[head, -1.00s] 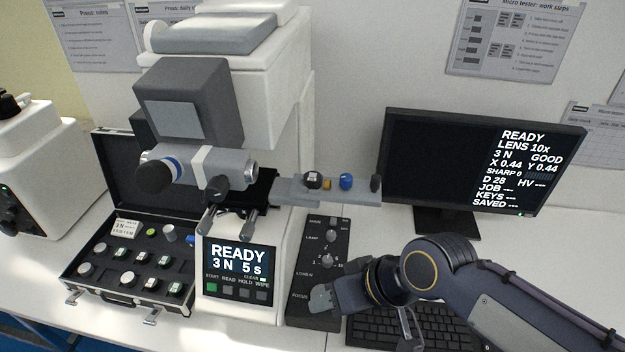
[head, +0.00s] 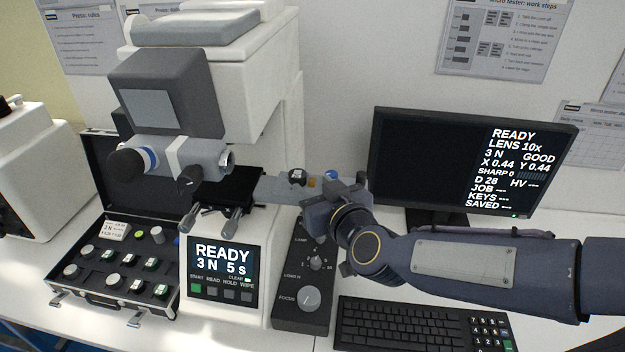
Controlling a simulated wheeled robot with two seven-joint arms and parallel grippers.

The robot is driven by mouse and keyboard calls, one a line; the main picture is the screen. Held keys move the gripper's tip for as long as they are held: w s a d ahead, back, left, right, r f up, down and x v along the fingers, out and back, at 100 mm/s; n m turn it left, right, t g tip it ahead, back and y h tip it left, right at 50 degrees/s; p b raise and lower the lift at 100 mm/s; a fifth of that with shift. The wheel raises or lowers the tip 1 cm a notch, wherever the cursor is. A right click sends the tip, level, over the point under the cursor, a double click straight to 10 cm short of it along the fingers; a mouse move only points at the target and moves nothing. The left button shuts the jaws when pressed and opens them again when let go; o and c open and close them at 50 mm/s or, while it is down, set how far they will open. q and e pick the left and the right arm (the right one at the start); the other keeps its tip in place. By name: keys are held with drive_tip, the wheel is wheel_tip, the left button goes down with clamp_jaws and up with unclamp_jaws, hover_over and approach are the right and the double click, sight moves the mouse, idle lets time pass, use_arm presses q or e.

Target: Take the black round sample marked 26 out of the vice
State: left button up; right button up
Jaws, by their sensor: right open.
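A black round sample (head: 297,176) with a pale marking on top sits on the grey stage arm (head: 270,187) that sticks out to the right of the tester. The number on it is too small to read. An orange part and a blue knob (head: 331,175) are just right of it. The vice jaws cannot be made out clearly. My right gripper (head: 322,197) is open and empty, just in front and to the right of the sample, apart from it. It hides part of the stage's right end. My left gripper is not in view.
The tester's front screen (head: 222,258) reads READY. A black control box (head: 303,292) with knobs stands below my right gripper. A keyboard (head: 420,325) and monitor (head: 440,165) are at the right. An open case (head: 95,292) with several samples lies at the left.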

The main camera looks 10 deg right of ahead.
sight(298, 175)
drive_tip(key=x, duration=0.7)
drive_tip(key=shift+a+f+b, duration=0.2)
drive_tip(key=shift+f+b, duration=0.1)
drive_tip(key=shift+b, duration=0.05)
drive_tip(key=shift+s, duration=0.1)
drive_tip(key=c, duration=0.8)
drive_tip(key=shift+o, duration=0.2)
drive_tip(key=shift+r, duration=0.15)
